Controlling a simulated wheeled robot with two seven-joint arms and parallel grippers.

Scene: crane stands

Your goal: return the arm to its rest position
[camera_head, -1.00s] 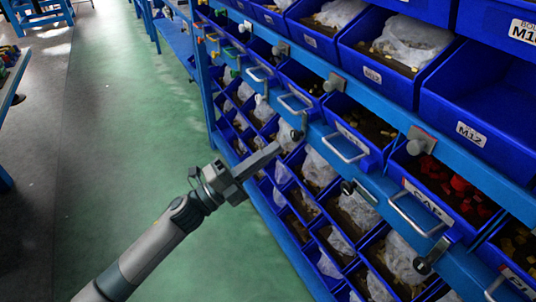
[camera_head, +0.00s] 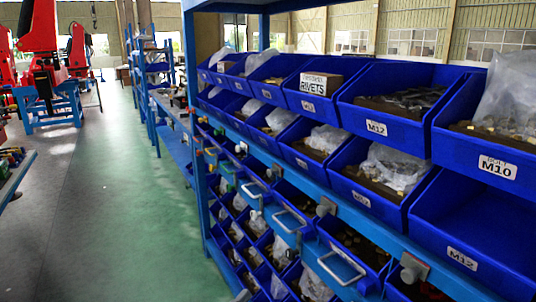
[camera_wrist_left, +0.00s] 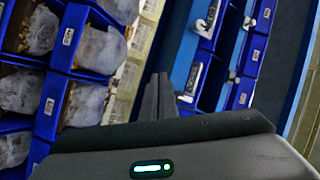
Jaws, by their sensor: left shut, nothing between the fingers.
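My left gripper (camera_wrist_left: 158,98) shows in the left wrist view, with its two grey fingers together and nothing between them. Blue bins holding plastic bags (camera_wrist_left: 98,48) appear beyond and to the left of the fingers; I cannot tell the distance. My left arm and gripper are out of the head view. My right gripper is in neither view.
A blue rack of bins fills the right of the head view, including an M10 bin (camera_head: 490,160) and a RIVETS box (camera_head: 315,84). A green floor aisle (camera_head: 130,210) is clear on the left. Red machines (camera_head: 40,30) stand far back.

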